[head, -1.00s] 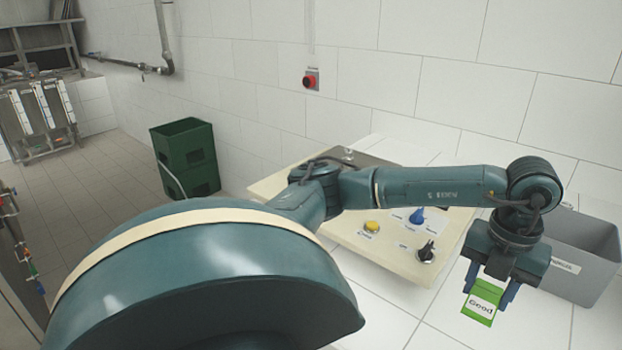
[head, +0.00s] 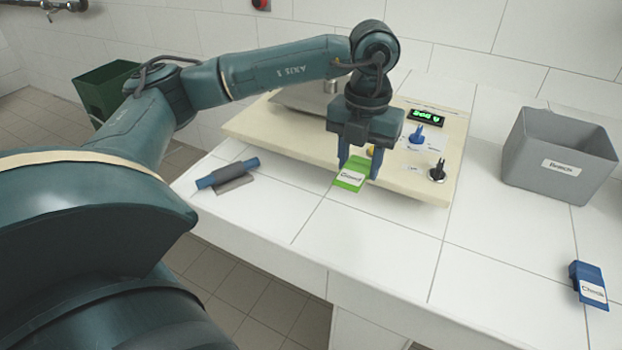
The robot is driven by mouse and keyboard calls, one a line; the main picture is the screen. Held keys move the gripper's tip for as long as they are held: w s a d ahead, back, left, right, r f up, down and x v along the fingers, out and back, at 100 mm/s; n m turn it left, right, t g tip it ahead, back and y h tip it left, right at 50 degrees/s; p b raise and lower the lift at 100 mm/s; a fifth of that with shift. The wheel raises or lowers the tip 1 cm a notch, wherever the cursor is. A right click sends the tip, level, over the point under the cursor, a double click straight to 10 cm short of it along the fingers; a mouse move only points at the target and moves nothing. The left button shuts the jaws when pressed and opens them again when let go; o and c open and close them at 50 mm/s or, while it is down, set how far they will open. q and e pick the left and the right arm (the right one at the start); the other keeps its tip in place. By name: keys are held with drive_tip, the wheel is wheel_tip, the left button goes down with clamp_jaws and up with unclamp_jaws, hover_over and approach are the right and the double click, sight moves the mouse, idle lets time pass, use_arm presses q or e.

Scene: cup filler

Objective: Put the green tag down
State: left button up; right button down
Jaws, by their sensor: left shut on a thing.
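The green tag (head: 350,177) has a white label that seems to read "Good". My left gripper (head: 358,168) is shut on it, with a blue finger on each side. It holds the tag at the front edge of the cream control panel, over the white tiled counter (head: 390,235). I cannot tell whether the tag touches the counter. My right gripper is not in view.
The cream panel (head: 285,150) carries a blue knob (head: 416,135), a black knob (head: 437,171) and a lit green display (head: 425,117). A grey bin (head: 535,165) stands at right. Front counter is clear.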

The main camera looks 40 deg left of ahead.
sight(346, 213)
use_arm(q)
drive_tip(key=shift+s+a, duration=0.15)
drive_tip(key=shift+a, duration=0.2)
drive_tip(key=shift+s+a+f, duration=0.1)
drive_tip(key=shift+a+f, duration=0.1)
wheel_tip(346, 213, down, 10)
drive_tip(key=shift+r, duration=0.2)
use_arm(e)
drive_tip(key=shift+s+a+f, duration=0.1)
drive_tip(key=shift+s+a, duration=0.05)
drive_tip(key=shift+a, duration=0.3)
use_arm(q)
drive_tip(key=shift+f, duration=0.25)
drive_tip(key=o, duration=0.9)
drive_tip(key=shift+r, duration=0.1)
drive_tip(key=shift+o, duration=0.2)
